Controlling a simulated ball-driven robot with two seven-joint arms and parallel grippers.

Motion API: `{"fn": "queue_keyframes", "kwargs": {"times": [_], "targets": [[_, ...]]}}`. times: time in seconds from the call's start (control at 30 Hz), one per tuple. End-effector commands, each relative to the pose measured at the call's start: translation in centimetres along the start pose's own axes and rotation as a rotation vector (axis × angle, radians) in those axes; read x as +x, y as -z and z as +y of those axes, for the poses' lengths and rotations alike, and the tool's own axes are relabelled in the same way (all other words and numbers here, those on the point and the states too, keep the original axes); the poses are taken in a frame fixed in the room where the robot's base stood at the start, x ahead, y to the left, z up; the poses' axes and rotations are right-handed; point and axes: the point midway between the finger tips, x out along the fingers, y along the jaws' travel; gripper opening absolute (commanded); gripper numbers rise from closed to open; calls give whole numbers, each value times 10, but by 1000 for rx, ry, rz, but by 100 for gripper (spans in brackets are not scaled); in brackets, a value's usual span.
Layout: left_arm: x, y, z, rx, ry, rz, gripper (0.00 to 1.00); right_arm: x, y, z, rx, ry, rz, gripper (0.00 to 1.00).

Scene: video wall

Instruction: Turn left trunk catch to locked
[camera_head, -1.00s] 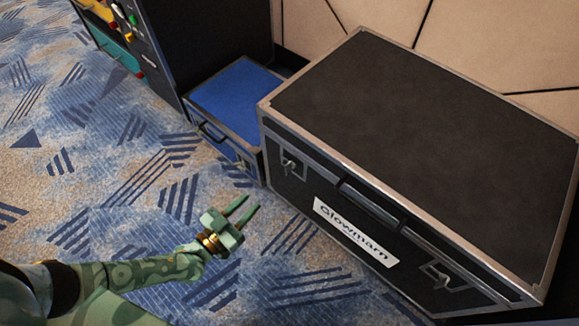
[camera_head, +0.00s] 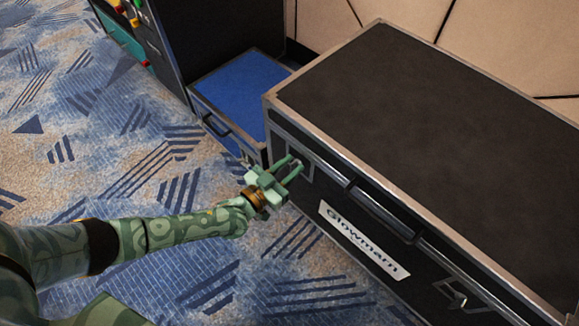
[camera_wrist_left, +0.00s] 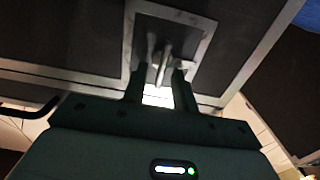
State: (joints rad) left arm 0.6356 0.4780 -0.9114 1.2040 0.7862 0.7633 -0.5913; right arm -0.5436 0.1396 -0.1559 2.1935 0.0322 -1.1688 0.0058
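The black trunk (camera_head: 430,130) with silver metal edges and a "Glowmarn" label (camera_head: 362,240) stands at the right. Its left catch (camera_head: 303,166) is on the front face near the left corner, partly covered by my gripper. In the left wrist view the catch (camera_wrist_left: 162,62) shows as a pale metal lever on a square framed plate. My left gripper (camera_head: 296,163) is at the catch with its fingers parted. In the wrist view the fingers (camera_wrist_left: 157,84) lie on either side of the lever's lower part; contact is unclear. My right gripper is out of view.
The trunk's right catch (camera_head: 457,296) is on the same front face, beyond the handle (camera_head: 383,212). A blue-topped case (camera_head: 232,95) stands close left of the trunk, beside a tall dark cabinet (camera_head: 215,40). The patterned carpet (camera_head: 100,160) at left is clear.

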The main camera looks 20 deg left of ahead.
Motion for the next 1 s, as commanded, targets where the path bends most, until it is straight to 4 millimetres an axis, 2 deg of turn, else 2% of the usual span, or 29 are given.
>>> {"fn": "queue_keyframes", "kwargs": {"times": [0.1,0.2,0.63,1.0], "targets": [[0,0,0,0,0,0,25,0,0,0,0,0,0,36],[0,0,0,0,0,0,0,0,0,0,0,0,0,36],[-1,0,2,61,1,-3,0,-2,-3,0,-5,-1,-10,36],[-2,-1,6,343,1,-6,0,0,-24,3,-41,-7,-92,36]]}}
